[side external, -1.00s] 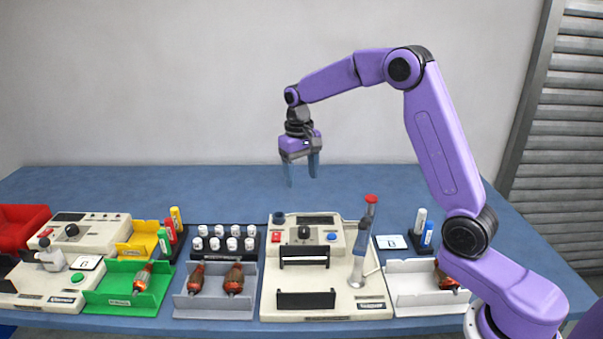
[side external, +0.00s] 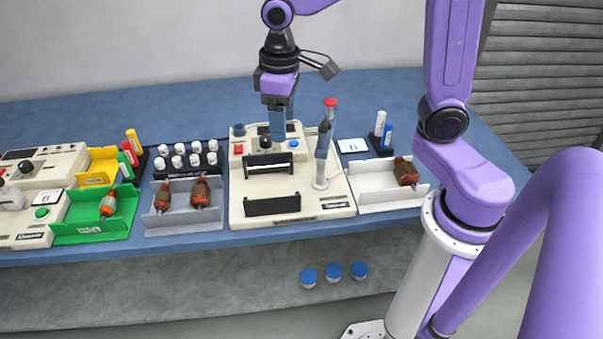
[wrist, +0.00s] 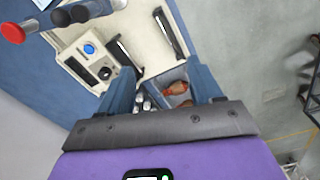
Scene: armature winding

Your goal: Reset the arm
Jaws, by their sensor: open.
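My gripper (side external: 278,122) hangs fingers down over the back of the cream winding machine (side external: 235,205). Its two blue fingers are apart with nothing between them, as the wrist view (wrist: 163,92) also shows. From the side, the fingertips overlap the machine's control panel, and I cannot tell their exact height above it. The machine has two black plates (side external: 272,206), a black knob, red and blue buttons, and an upright lever with a red top (side external: 330,102) to the right of my gripper. The wrist view shows the machine (wrist: 137,45) tilted, with the lever's red knob (wrist: 12,33) at upper left.
A grey tray (side external: 185,228) holds two red-brown armatures; a green tray (side external: 90,235) and a white tray (side external: 385,203) hold one each. Several white spools (side external: 195,160) stand in a black rack. Three blue-lidded jars (side external: 333,271) stand below. The blue table (side external: 180,105) is clear behind.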

